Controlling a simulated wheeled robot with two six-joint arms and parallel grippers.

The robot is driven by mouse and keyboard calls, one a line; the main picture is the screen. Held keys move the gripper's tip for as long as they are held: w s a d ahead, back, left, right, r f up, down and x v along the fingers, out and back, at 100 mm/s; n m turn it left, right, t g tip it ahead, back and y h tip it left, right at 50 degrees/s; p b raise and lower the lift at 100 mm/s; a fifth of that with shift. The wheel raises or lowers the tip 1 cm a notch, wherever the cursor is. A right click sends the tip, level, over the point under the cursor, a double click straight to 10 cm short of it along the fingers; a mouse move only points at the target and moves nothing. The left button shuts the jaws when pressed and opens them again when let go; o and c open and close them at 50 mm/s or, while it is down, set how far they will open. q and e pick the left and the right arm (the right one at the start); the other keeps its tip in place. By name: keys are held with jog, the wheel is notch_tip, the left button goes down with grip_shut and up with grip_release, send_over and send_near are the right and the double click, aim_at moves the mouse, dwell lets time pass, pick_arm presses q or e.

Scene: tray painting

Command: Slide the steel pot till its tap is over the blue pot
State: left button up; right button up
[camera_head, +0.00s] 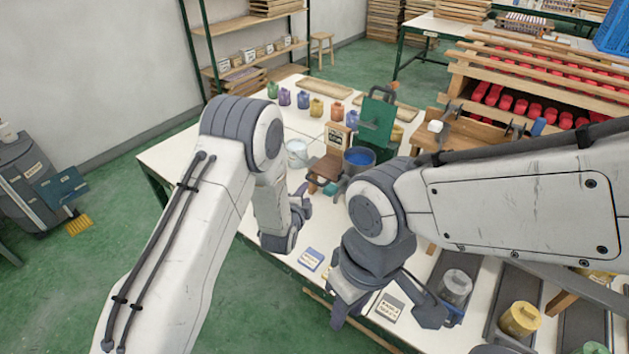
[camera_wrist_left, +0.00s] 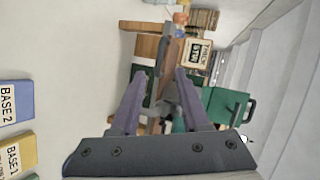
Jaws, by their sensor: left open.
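The steel pot (camera_head: 359,157), with blue paint inside, stands near the middle of the table, partly behind my right arm. Its tap cannot be made out. A small teal-blue item (camera_head: 330,188) sits just left of it; I cannot tell whether it is the blue pot. A brown wooden block (camera_head: 327,168) stands beside the steel pot. My left gripper (camera_head: 303,203) is open and empty, in front of these. In the left wrist view its open fingers (camera_wrist_left: 160,97) point toward brown wooden parts (camera_wrist_left: 171,50). My right gripper (camera_head: 385,308) is open and empty over the table's front edge.
A white bucket (camera_head: 297,153) stands left of the wooden block. Several small coloured pots (camera_head: 316,107) line the back. Label cards (camera_head: 311,259) lie at the front edge. The table's left end is clear.

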aim_at(314, 182)
pick_arm(q)
jog(key=w+d+f+m, duration=0.1)
jog(key=w, duration=0.2)
jog(key=w+f+t+p, duration=0.1)
jog(key=w, duration=0.2)
jog(key=w+d+f+m+p, duration=0.1)
jog(key=w+f, duration=0.1)
jog(key=w, duration=0.2)
jog(key=shift+d+m+t, duration=0.3)
jog(key=shift+d+t, duration=0.05)
jog(key=shift+t, duration=0.05)
grip_shut()
dwell(1.3)
